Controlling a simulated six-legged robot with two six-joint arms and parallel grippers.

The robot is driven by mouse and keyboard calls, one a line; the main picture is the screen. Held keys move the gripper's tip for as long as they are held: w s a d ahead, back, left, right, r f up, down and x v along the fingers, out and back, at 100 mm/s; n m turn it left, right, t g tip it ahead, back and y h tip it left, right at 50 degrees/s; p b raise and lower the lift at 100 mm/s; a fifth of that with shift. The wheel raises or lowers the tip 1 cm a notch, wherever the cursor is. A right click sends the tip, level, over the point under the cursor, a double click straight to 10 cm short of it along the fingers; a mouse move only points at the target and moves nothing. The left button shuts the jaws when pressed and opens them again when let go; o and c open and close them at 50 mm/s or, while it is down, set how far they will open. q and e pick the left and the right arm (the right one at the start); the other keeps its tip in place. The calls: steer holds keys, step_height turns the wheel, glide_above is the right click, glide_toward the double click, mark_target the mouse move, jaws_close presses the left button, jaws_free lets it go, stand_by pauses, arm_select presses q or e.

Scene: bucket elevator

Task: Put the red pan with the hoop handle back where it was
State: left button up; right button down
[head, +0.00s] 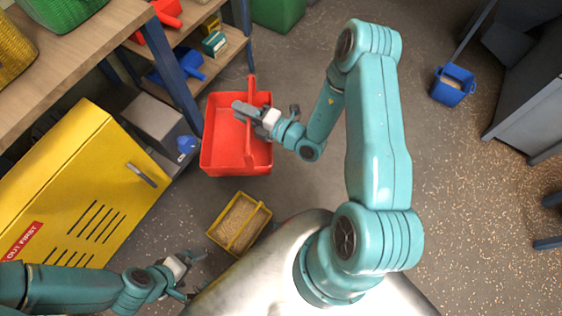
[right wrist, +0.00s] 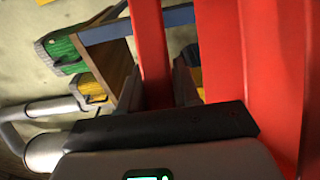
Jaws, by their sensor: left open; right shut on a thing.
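The red pan (head: 225,150) with its hoop handle (head: 249,140) is in the upper middle of the head view. My right gripper (head: 250,112) is shut on the handle, over the pan. In the right wrist view the red handle (right wrist: 152,60) stands between the fingers, and a red wall (right wrist: 270,50) of the pan fills the right side. I cannot tell whether the pan rests on the floor or hangs above it. My left gripper (head: 188,277) is open and empty at the lower left, apart from the pan.
A yellow tray of grain (head: 240,224) lies on the floor below the pan. A yellow cabinet (head: 80,190) and wooden shelving (head: 70,60) stand at the left. A blue bucket (head: 453,86) is at the upper right. Floor between my right arm and that bucket is clear.

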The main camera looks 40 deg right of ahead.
arm_select(q)
step_height(320, 180, down, 18)
steer(key=b, duration=1.6)
steer(key=shift+b, duration=0.35)
arm_select(e)
steer(key=d+f+m+h, duration=0.2)
steer(key=d+f, duration=0.4)
steer(key=f, duration=0.7)
steer(key=w+d+f+m+h, duration=0.1)
steer(key=d+f+h, duration=0.3)
steer(key=f, duration=0.9)
steer(key=d+f+m+h, duration=0.3)
steer(key=d+f, duration=0.4)
steer(key=f, duration=0.6)
steer(key=shift+w+d+f+m+t+h, duration=0.2)
steer(key=shift+d+f+m+t+h, duration=0.15)
steer(key=shift+h, duration=0.25)
arm_select(q)
steer(key=shift+s, duration=0.1)
arm_select(e)
steer(key=shift+r, duration=0.1)
arm_select(q)
step_height(320, 180, down, 10)
steer(key=w+a+b, duration=0.1)
steer(key=b, duration=1)
steer(key=shift+w+f+n+t, duration=0.2)
steer(key=shift+n+t, duration=0.1)
arm_select(e)
step_height(320, 180, down, 20)
steer(key=shift+r, duration=0.25)
